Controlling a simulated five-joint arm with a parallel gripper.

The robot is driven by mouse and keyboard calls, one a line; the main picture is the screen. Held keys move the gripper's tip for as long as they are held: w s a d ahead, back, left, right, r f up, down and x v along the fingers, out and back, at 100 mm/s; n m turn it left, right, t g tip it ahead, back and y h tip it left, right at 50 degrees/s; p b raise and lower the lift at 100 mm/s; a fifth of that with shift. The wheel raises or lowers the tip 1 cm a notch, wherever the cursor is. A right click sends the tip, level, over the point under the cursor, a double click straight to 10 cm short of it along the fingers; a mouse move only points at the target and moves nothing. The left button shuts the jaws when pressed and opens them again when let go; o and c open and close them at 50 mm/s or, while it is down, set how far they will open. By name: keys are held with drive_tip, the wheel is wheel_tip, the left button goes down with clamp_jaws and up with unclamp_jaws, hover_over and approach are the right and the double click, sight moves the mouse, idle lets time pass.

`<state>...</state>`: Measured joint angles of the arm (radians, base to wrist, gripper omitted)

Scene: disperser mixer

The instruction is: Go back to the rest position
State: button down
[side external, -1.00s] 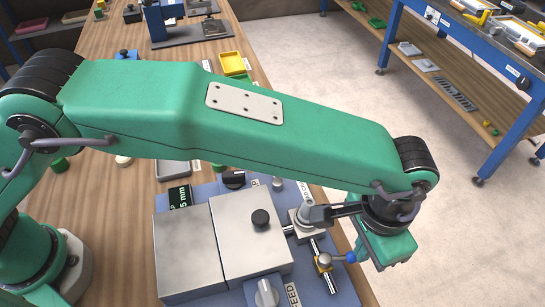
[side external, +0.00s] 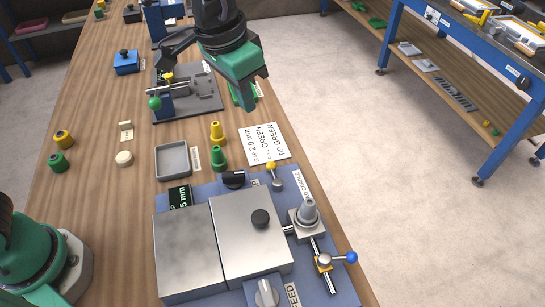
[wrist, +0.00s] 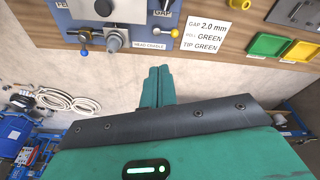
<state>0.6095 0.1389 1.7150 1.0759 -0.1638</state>
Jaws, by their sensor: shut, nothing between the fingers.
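My gripper (side external: 249,104) is at the top middle of the side external view, raised above the bench and apart from everything on it. In the wrist view its two green fingers (wrist: 158,70) lie together with nothing between them. The disperser mixer, a blue base with steel blocks (side external: 250,235), stands at the front of the bench. A steel cone sits on its head cradle (side external: 306,217). A lever with a blue ball (side external: 351,257) is beside the cradle. The wrist view shows part of the mixer (wrist: 105,12) along its top edge.
A white card (side external: 265,143) reads gap 2.0 mm, roll green, tip green. A grey tray (side external: 173,160) and yellow and green cones (side external: 218,133) stand behind the mixer. A dark plate with a fixture (side external: 200,95) is below and left of my gripper. Open floor lies right of the bench.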

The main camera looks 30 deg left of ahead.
drive_tip(key=s+a+r+n+t, duration=0.1)
drive_tip(key=s+a, duration=0.2)
drive_tip(key=a, duration=0.5)
drive_tip(key=s+a+r+n+t, duration=0.1)
drive_tip(key=s+a+r+n, duration=0.15)
drive_tip(key=a, duration=0.55)
drive_tip(key=s+a+f+n, duration=0.1)
drive_tip(key=s+a+f, duration=0.1)
drive_tip(key=s+a, duration=0.2)
drive_tip(key=s+a+f+t+y, duration=0.1)
drive_tip(key=s+a+f, duration=0.1)
drive_tip(key=s+a, duration=0.3)
drive_tip(key=shift+a+f+n+t, duration=0.25)
drive_tip(key=shift+a+n+t, duration=0.1)
drive_tip(key=shift+a, duration=0.1)
